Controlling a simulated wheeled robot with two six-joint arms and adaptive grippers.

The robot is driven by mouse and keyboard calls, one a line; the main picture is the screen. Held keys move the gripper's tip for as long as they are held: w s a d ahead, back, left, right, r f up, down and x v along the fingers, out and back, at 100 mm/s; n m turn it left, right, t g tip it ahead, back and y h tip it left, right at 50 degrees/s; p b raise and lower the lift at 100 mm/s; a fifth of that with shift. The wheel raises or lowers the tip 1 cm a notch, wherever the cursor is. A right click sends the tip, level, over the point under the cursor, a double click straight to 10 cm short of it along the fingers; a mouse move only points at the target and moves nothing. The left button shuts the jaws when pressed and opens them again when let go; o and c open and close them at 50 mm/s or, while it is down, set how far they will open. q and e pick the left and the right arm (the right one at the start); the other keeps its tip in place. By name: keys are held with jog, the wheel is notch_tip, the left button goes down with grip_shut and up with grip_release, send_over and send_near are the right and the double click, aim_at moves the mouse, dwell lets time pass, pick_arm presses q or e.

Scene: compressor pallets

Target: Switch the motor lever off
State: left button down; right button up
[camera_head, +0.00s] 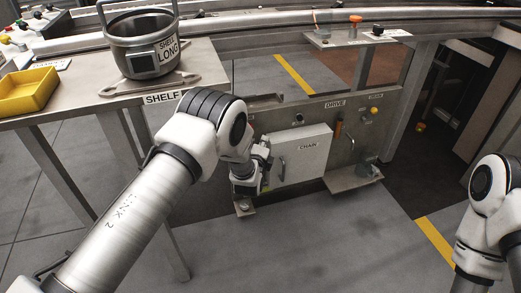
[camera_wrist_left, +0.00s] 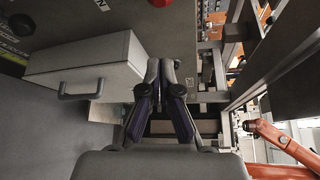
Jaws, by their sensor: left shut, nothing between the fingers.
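My left arm reaches to the drive panel (camera_head: 300,118), and its wrist is beside the left edge of the white CHAIN box (camera_head: 300,152). In the left wrist view my left gripper (camera_wrist_left: 160,68) is shut and empty, its fingertips close to the right end of the box (camera_wrist_left: 85,75). In the head view the fingertips are largely hidden by the wrist. An orange-handled lever (camera_head: 339,130) stands upright on the panel right of the box. No motor label is readable, so I cannot tell whether this is the motor lever. My right gripper is out of view.
A shelf (camera_head: 200,62) at the left holds a metal pot (camera_head: 118,50) and a yellow tray (camera_head: 27,90). A yellow knob (camera_head: 374,110) sits on the panel's right. A ledge above carries an orange button (camera_head: 355,19) and a black knob (camera_head: 378,30). The floor in front is clear.

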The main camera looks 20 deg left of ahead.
aim_at(252, 128)
pick_arm(q)
jog(key=w+a+b, duration=0.3)
jog(key=w+a, duration=0.1)
jog(key=shift+w, duration=0.35)
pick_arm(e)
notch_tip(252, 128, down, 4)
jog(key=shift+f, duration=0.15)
pick_arm(q)
jog(key=shift+a, duration=0.1)
jog(key=shift+s+a+r+p, duration=0.4)
jog(key=shift+a+p, duration=0.25)
jog(key=shift+p, duration=0.4)
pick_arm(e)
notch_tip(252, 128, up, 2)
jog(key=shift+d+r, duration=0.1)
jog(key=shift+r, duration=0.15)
pick_arm(q)
jog(key=shift+w, duration=0.1)
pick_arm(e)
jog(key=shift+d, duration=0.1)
